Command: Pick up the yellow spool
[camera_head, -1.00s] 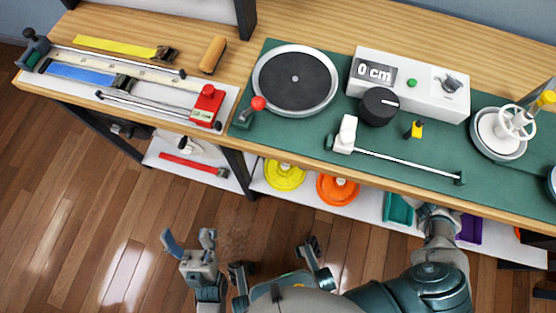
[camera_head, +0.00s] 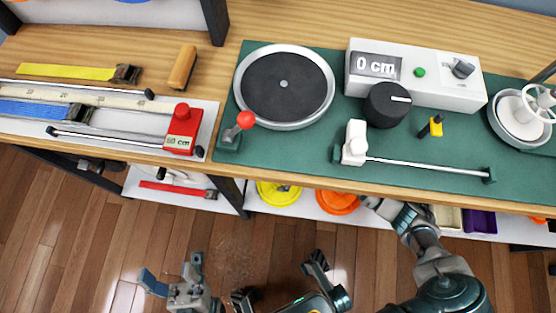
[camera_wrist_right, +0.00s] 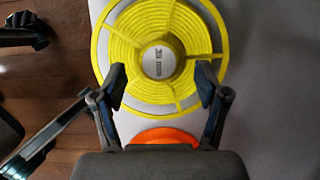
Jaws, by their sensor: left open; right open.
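The yellow spool (camera_head: 272,197) lies on the white lower shelf under the bench, partly hidden by the bench's front edge. In the right wrist view the yellow spool (camera_wrist_right: 120,45) fills the top middle, its grey labelled hub facing the camera. My right gripper (camera_wrist_right: 160,82) is open, its fingertips spread over the spool's lower part; I cannot tell whether they touch it. In the head view the right arm reaches under the bench edge and its gripper is mostly hidden. My left gripper (camera_head: 172,272) is open and empty above the floor, clear of the bench.
An orange spool (camera_head: 337,203) lies right of the yellow one and shows partly behind my right gripper (camera_wrist_right: 163,136). A purple bin (camera_head: 480,222) stands farther right. The bench edge (camera_head: 300,180) overhangs the shelf. A bench leg (camera_head: 232,196) stands left of the spool.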

